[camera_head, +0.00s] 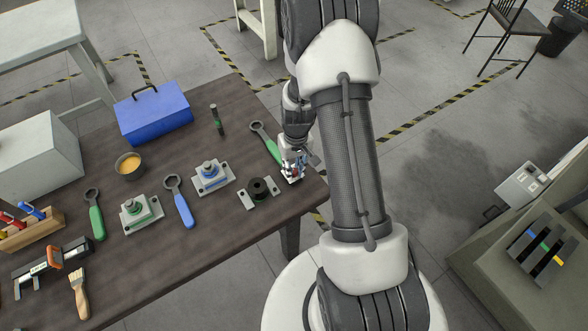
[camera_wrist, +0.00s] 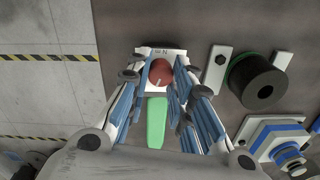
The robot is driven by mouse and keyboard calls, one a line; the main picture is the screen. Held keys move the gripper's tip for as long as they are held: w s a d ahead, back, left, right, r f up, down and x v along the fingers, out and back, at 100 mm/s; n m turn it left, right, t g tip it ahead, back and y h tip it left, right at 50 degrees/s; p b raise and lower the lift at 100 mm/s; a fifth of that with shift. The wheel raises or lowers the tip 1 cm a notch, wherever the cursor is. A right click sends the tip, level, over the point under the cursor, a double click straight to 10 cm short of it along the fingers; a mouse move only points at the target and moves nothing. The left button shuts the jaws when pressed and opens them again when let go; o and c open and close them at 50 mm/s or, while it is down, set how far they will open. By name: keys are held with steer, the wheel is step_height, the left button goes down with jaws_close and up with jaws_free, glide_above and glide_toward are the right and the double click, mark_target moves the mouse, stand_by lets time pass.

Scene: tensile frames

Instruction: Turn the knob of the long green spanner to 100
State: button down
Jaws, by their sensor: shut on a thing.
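The long green spanner (camera_head: 271,147) lies on the brown table near its right corner, its dark ring end pointing up-left in the head view. Its green handle (camera_wrist: 156,122) shows below the knob in the wrist view. The red knob (camera_wrist: 160,72) sits on a pale end plate (camera_wrist: 150,50) with small dark lettering, partly hidden. A short pale mark shows on the knob. My gripper (camera_wrist: 162,78) is shut on the knob, with blue-and-white fingers on both sides. In the head view my gripper (camera_head: 293,172) covers the spanner's near end. I cannot read any setting.
A black cylinder fixture (camera_head: 259,189) stands just left of my gripper, with a blue-and-grey fixture (camera_head: 211,177) beyond. A blue spanner (camera_head: 180,205), another green spanner (camera_head: 96,218) and a blue toolbox (camera_head: 153,112) lie further left. The table's right edge is close.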

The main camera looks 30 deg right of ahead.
mark_target(295, 169)
steer(key=shift+n+b, duration=0.4)
steer(key=shift+n, duration=1.3)
steer(key=c, duration=1.4)
jaws_free()
step_height(295, 169, up, 12)
steer(key=shift+d, duration=0.2)
